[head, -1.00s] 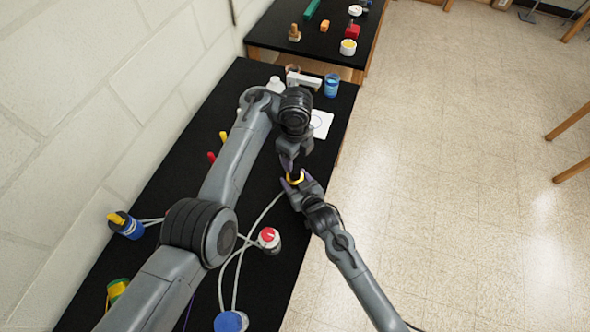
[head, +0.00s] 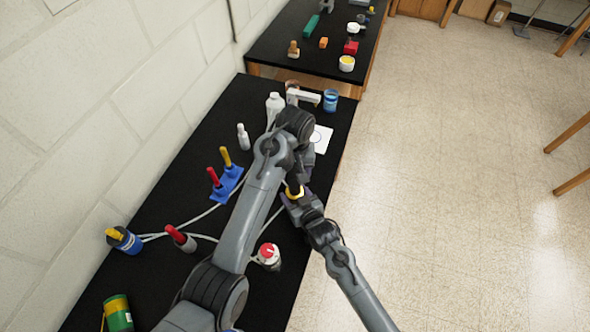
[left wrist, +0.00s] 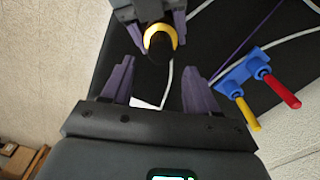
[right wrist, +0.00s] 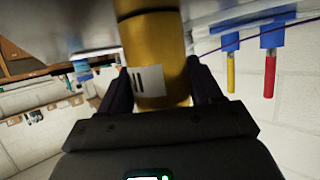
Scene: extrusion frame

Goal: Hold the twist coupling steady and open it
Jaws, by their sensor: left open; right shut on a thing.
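The twist coupling (head: 294,192) shows as a small yellow piece between my two hands in the head view. In the right wrist view it is a gold cylinder (right wrist: 152,50) with a white label bearing black bars. My right gripper (head: 290,199) is shut on it, one finger on each side. In the left wrist view its end is a yellow ring (left wrist: 161,36) around a dark middle. My left gripper (left wrist: 159,82) is open and empty, facing that end, its fingertips short of the ring. In the head view my left forearm and wrist hide most of the left gripper.
A blue stand (head: 226,183) with red and yellow handles, a red-capped jar (head: 268,256), a blue tin (head: 127,241) and cables lie on the black bench (head: 165,210). White bottles (head: 275,108) and a blue cup (head: 330,100) stand at its far end. The wall is at left.

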